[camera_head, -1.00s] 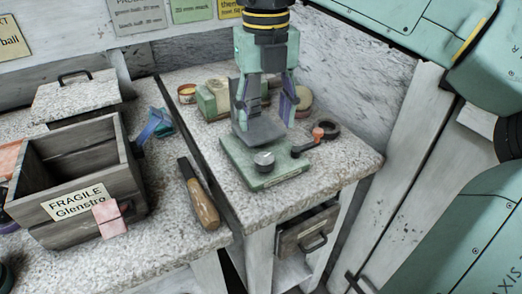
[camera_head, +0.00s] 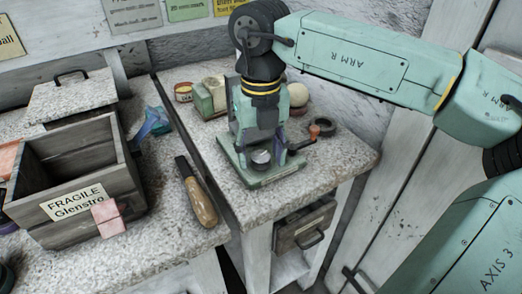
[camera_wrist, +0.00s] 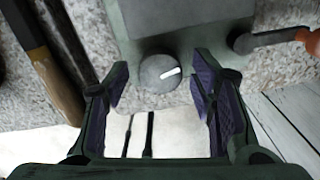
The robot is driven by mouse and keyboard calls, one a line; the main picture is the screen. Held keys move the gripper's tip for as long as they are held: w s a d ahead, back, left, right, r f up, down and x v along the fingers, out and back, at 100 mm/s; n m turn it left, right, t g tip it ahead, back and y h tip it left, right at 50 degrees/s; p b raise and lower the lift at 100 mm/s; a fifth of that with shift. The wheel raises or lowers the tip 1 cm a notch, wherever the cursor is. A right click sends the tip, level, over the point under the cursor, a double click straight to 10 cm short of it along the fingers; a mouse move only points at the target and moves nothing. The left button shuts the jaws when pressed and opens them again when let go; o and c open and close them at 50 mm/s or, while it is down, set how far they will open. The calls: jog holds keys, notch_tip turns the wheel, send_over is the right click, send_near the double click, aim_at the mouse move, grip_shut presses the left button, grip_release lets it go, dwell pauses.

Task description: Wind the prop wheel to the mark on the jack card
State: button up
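A green jack base (camera_head: 284,177) stands on the right stone-topped bench. On its front part is a small grey round knob (camera_head: 261,157) with a white line on top; the knob also shows in the wrist view (camera_wrist: 158,74). I cannot tell whether this knob or the crank with the orange grip (camera_head: 314,131) is the prop wheel. My gripper (camera_head: 263,150) is open over the knob. In the wrist view its purple-padded fingers (camera_wrist: 159,82) stand on either side of the knob, with gaps. A green wall card (camera_head: 190,8) seems to mention a mark in mm; its text is partly unreadable.
A wooden-handled tool (camera_head: 201,203) and grey crate (camera_head: 72,168) lie to the left. A drawer (camera_head: 305,228) is below the bench.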

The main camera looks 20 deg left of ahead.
jog(key=c, duration=1)
jog(key=shift+c, duration=0.2)
jog(key=shift+m+b, duration=0.3)
jog(key=shift+b, duration=0.05)
jog(key=m+b, duration=0.2)
jog(key=shift+f+m, duration=0.1)
jog(key=shift+m, duration=0.3)
jog(key=m, duration=0.3)
jog(key=shift+b, duration=0.35)
jog(key=shift+m, duration=1.8)
